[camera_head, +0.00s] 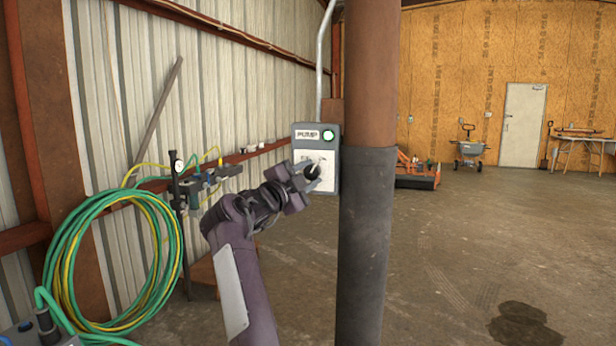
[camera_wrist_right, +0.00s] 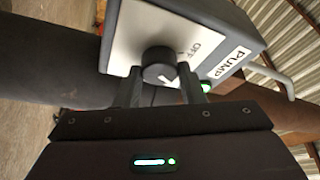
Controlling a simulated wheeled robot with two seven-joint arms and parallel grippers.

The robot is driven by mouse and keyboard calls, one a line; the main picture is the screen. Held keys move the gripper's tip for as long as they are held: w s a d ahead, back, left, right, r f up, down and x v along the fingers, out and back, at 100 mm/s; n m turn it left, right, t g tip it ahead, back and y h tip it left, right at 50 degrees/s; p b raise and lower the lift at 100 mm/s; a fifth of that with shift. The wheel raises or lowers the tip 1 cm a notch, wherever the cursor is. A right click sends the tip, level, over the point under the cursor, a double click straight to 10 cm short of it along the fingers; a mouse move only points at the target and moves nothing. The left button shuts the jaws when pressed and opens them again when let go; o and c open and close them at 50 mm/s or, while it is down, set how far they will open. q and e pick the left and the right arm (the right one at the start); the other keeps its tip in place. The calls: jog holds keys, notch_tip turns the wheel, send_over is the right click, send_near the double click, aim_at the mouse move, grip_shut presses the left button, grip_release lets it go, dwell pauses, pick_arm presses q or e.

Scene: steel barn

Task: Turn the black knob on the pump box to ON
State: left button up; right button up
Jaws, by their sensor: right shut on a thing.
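The grey pump box (camera_head: 298,146) hangs beside the dark-wrapped column in the head view. It carries a PUMP label and a round light (camera_head: 328,135) that glows green. The black knob (camera_head: 312,171) sits low on its white plate, below the OFF and ON marks. Its pale pointer appears to lean up and right, toward ON. My right gripper (camera_head: 314,176) is at the knob. In the right wrist view the gripper (camera_wrist_right: 160,88) has one finger on each side of the knob (camera_wrist_right: 159,66), shut on it. My left gripper is not in view.
The thick column (camera_head: 369,240) stands just right of the pump box. Coiled green and yellow hoses (camera_head: 75,255) and a pipe stand with a gauge (camera_head: 178,166) are on the left by the metal wall. Open concrete floor (camera_head: 470,240) lies to the right.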

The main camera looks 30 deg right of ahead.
jog(key=shift+m, duration=0.7)
jog(key=o, duration=1)
jog(key=shift+f, duration=0.1)
